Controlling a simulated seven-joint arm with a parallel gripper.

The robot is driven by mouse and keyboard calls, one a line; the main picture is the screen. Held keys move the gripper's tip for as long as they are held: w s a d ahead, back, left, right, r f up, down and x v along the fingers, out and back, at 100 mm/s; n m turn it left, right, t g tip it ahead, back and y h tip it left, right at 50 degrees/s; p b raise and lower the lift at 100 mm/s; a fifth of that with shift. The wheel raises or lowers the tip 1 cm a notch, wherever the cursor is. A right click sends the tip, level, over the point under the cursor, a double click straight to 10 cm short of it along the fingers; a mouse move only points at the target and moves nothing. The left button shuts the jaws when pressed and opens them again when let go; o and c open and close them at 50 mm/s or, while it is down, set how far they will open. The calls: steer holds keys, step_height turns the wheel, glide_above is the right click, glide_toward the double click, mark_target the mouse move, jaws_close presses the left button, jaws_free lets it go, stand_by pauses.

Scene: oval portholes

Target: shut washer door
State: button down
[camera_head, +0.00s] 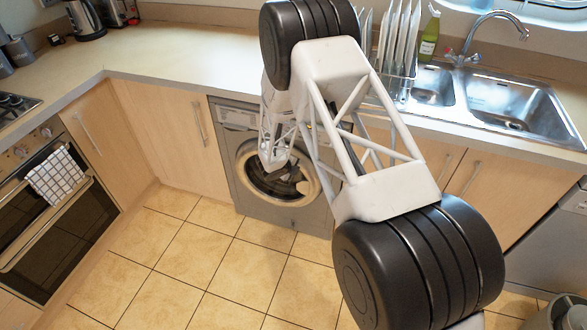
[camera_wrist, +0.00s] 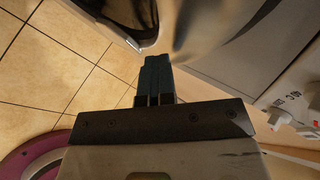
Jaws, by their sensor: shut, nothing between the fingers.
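The grey washer (camera_head: 290,212) stands under the counter, left of the sink. Its round door (camera_head: 310,188), with a pale ring and dark middle, is on the front and partly hidden by my arm. The head view does not show clearly how far the door stands from the washer. My gripper (camera_head: 287,180) is in front of the door. In the wrist view my gripper (camera_wrist: 155,65) is shut and empty, with its fingertips close to a dark curved rim with a bright metal edge and a grey curved surface. I cannot tell whether they touch.
Wooden cupboards (camera_head: 185,135) flank the washer, and an oven (camera_head: 60,215) stands at the left. The counter (camera_head: 190,60) runs above, with a dish rack and sink (camera_head: 505,100) at right. The tiled floor (camera_head: 200,260) before the washer is clear.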

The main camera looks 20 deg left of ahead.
steer(key=shift+w+d, duration=0.2)
steer(key=shift+w, duration=0.35)
steer(key=s+r, duration=0.6)
steer(key=s, duration=0.6)
steer(key=shift+s+a+r, duration=0.2)
steer(key=shift+s+r, duration=0.05)
steer(key=shift+r, duration=0.15)
